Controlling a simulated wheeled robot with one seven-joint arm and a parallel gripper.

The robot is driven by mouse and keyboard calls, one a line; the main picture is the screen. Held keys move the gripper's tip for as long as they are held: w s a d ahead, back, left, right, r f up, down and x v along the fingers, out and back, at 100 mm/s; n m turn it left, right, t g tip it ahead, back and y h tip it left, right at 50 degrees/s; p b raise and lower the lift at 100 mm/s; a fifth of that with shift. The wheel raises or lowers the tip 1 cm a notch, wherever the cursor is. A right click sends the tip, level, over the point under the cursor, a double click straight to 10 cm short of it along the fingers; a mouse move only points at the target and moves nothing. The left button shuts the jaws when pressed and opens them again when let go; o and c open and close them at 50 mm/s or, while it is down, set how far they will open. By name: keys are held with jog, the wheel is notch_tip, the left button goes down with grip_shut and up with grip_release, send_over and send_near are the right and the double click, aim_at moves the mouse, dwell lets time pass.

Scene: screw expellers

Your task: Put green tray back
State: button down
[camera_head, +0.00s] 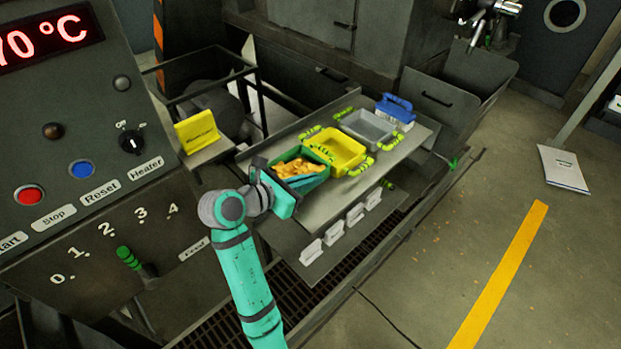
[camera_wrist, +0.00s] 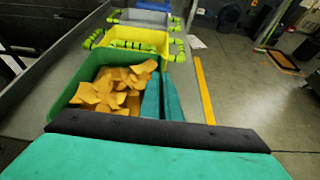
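The green tray (camera_head: 321,178) holds orange-yellow pieces (camera_head: 298,168) and sits at the near end of a metal shelf. In the wrist view the green tray (camera_wrist: 67,94) is just ahead, its near part hidden behind my gripper's body. My gripper (camera_head: 304,186) is at the tray's near right side in the head view. In the wrist view my gripper's teal fingers (camera_wrist: 162,98) lie close together along the tray's right side. Whether they pinch its wall or only lie beside it cannot be told.
A yellow tray (camera_head: 343,155) stands just beyond the green one, then a grey tray (camera_head: 368,128) and a blue object (camera_head: 396,106). Yellow-green handles flank these trays. A control panel (camera_head: 90,140) fills the left. Open floor (camera_head: 450,230) lies right of the shelf.

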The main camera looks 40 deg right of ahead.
jog(key=c, duration=2)
grip_release()
jog(key=shift+r, duration=0.3)
jog(key=w+v, duration=0.1)
jog(key=v, duration=1.1)
jog(key=shift+s, duration=0.45)
jog(key=shift+r, duration=0.1)
